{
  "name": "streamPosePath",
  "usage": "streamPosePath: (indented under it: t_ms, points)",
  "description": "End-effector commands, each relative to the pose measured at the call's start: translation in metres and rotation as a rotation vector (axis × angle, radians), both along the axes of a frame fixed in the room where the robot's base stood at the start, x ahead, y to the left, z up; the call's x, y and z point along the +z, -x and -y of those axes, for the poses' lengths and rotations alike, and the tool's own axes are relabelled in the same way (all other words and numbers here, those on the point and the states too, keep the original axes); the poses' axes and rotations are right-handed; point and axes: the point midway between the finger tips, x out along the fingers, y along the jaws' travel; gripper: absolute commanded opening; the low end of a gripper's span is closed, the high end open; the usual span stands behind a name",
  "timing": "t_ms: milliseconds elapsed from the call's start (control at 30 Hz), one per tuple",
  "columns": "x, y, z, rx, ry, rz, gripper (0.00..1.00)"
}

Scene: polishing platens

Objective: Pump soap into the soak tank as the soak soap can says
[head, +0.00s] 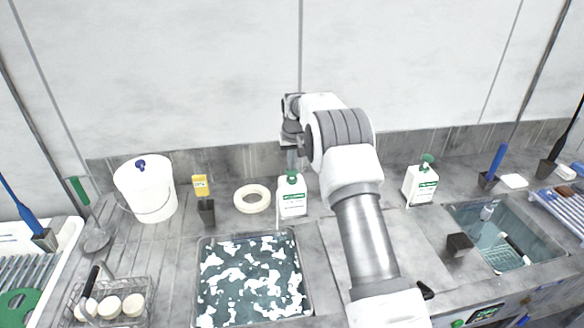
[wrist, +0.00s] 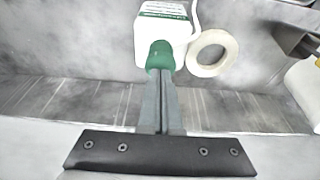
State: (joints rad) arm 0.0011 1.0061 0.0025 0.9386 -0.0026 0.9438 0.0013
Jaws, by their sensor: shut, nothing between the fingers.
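A white soap can (head: 292,204) with a green label and green pump head stands behind a sunken tank (head: 200,290) of dark water with white foam patches. My gripper (head: 291,168) is shut and empty, pointing down right above this can's pump head. In the wrist view my gripper's closed fingertips (wrist: 160,82) meet or overlap the green pump head (wrist: 160,55); I cannot tell whether they touch it. A second white can (head: 420,187) with a green pump stands further right, by another sunken tank (head: 548,243) with clear water. The label text is too small to read.
A white ring (head: 252,198) lies left of the near can. A yellow-topped tool in a dark holder (head: 206,212) and a white bucket (head: 150,198) stand further left. A wire basket (head: 138,282) holds white pucks. A dark block (head: 459,244) sits by the right tank.

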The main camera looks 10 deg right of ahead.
Motion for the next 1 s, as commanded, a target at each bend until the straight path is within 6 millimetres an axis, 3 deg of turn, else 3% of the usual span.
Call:
streamPosePath:
  t_ms: [233,700,1000]
  points:
    - [-0.003,0.001,0.000,0.000,0.000,-0.007,0.00]
    - [0.026,0.001,0.000,0.000,0.000,-0.005,0.00]
    - [0.027,0.001,0.000,0.000,0.000,-0.004,0.00]
